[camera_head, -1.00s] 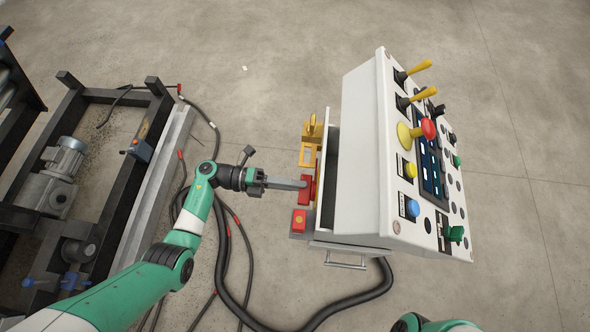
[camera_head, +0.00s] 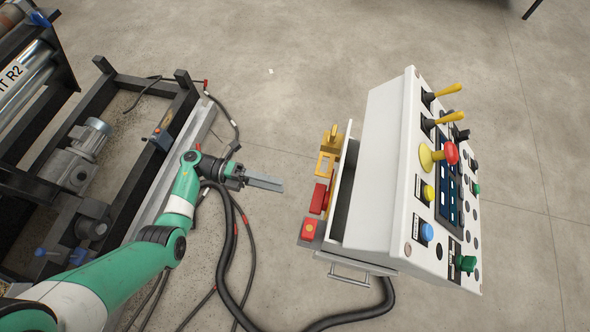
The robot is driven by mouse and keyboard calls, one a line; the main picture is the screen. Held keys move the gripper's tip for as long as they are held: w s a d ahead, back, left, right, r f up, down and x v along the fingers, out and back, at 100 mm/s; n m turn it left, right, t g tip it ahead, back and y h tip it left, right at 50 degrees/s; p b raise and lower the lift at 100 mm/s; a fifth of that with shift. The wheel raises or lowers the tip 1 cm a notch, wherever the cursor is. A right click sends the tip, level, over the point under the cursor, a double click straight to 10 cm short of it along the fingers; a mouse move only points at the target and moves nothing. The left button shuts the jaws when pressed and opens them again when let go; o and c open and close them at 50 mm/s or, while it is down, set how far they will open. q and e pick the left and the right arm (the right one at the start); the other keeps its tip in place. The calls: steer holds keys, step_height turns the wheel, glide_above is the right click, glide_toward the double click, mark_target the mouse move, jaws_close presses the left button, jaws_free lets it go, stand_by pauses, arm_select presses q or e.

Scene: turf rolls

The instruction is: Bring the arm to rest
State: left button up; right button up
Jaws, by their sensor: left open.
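My left arm (camera_head: 150,255), green and white, comes in from the lower left. Its left gripper (camera_head: 280,185) points right, with long grey fingers seen nearly edge-on. It is open, with nothing visible between the fingers. It hangs in the open, a little left of the control box and apart from it. The floor and black cables show beneath it. My right gripper is not in view.
A white control box (camera_head: 378,165) with yellow levers, a red mushroom button (camera_head: 451,153) and coloured knobs stands at right. Red blocks (camera_head: 318,199) and a yellow bracket (camera_head: 327,160) are on its left side. A black machine frame (camera_head: 150,175) with a motor stands at left. Black cables (camera_head: 226,255) lie between.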

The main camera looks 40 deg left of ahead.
arm_select(q)
steer(key=shift+v, duration=1.05)
